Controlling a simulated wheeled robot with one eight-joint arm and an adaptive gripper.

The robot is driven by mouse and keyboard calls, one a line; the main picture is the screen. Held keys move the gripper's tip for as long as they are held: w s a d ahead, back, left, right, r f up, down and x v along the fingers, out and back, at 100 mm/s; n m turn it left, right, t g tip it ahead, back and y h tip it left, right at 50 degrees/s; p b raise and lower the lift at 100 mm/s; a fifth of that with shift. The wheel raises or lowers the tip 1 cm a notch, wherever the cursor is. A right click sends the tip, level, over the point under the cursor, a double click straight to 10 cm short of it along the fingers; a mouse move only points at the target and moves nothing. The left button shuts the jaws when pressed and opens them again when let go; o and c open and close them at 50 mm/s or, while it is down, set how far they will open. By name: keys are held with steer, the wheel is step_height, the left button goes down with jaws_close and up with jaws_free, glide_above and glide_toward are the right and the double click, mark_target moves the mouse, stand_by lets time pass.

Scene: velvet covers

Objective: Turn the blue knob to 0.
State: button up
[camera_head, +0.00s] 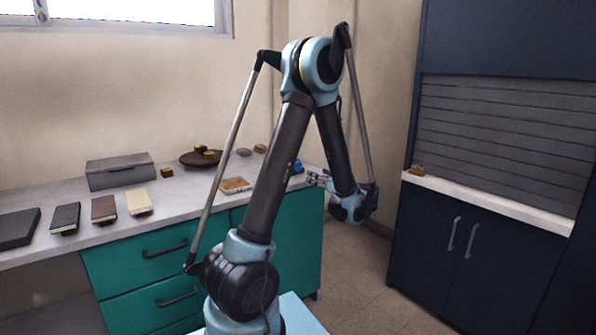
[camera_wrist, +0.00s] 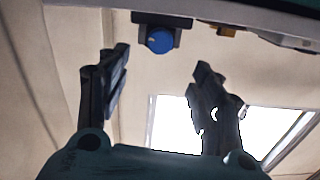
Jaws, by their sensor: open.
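The blue knob (camera_wrist: 159,40) is on a dark block at the counter's edge, near the top of the wrist view. It has a round face; its setting and any numbers are too small to read. In the head view the blue knob (camera_head: 298,167) shows small at the right end of the counter, partly hidden behind my arm. My gripper (camera_wrist: 161,62) is open and empty, its two fingers apart with the knob seen beyond the gap between them. In the head view my gripper (camera_head: 318,178) is just right of the knob, apart from it.
The grey counter (camera_head: 70,240) over teal drawers (camera_head: 165,270) holds several books, a grey box (camera_head: 120,171), a brown dish (camera_head: 200,158) and small blocks. A dark blue cabinet (camera_head: 470,250) stands at right. Tiled floor (camera_head: 350,270) between them is open.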

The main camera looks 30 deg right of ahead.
steer(key=w, duration=0.9)
steer(key=w+a, duration=0.1)
steer(key=w, duration=0.3)
steer(key=shift+w, duration=0.25)
steer(key=c, duration=1.1)
